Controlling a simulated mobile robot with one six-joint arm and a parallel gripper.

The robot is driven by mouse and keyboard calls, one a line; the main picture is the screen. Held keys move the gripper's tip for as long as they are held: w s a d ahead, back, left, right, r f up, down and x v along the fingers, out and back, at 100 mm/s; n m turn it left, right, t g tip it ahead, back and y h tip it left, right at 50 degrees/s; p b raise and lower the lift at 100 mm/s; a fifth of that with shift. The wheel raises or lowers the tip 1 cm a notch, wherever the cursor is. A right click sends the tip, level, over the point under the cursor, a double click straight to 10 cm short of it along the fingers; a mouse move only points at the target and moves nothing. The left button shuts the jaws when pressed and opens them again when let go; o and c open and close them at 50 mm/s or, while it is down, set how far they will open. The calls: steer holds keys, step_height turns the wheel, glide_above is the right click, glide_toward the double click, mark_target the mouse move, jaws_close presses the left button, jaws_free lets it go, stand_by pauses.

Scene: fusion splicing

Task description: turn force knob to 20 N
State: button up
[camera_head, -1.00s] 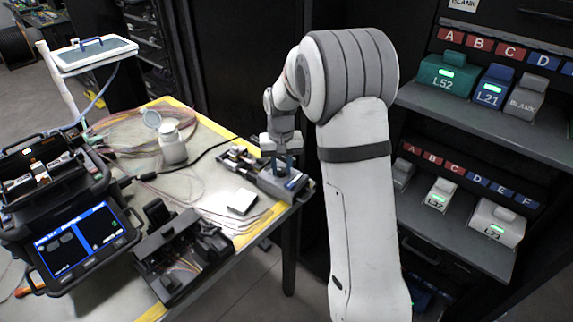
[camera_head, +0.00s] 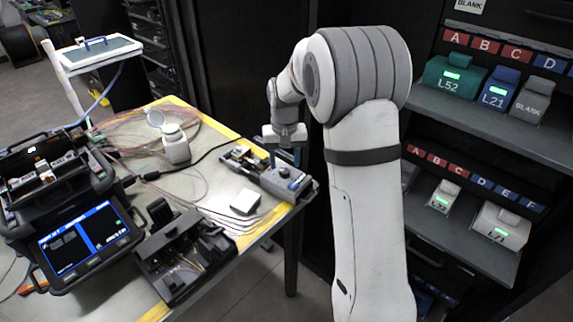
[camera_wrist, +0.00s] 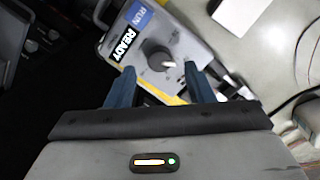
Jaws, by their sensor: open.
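The force knob (camera_wrist: 157,60) is a dark round knob with a white pointer, on a grey tester (camera_wrist: 185,45) whose display reads READY. In the wrist view the pointer aims to the right; its scale values are too small to read. In the head view the tester (camera_head: 270,182) sits at the table's right corner, with the knob (camera_head: 284,172) on top. My gripper (camera_head: 285,157) is above the tester, fingers pointing down. In the wrist view my gripper (camera_wrist: 160,72) is open, its blue fingers on either side of the knob's lower edge, apparently apart from it.
A white block (camera_head: 245,201), a black tool (camera_head: 182,252), a white jar (camera_head: 175,145) and a splicer with a lit screen (camera_head: 85,240) share the table. Loose fibres and cables lie around them. A shelf of labelled boxes (camera_head: 452,78) stands at the right.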

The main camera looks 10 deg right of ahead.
mark_target(285, 170)
step_height(285, 170, up, 5)
steer(key=shift+r, duration=0.1)
stand_by(0.5)
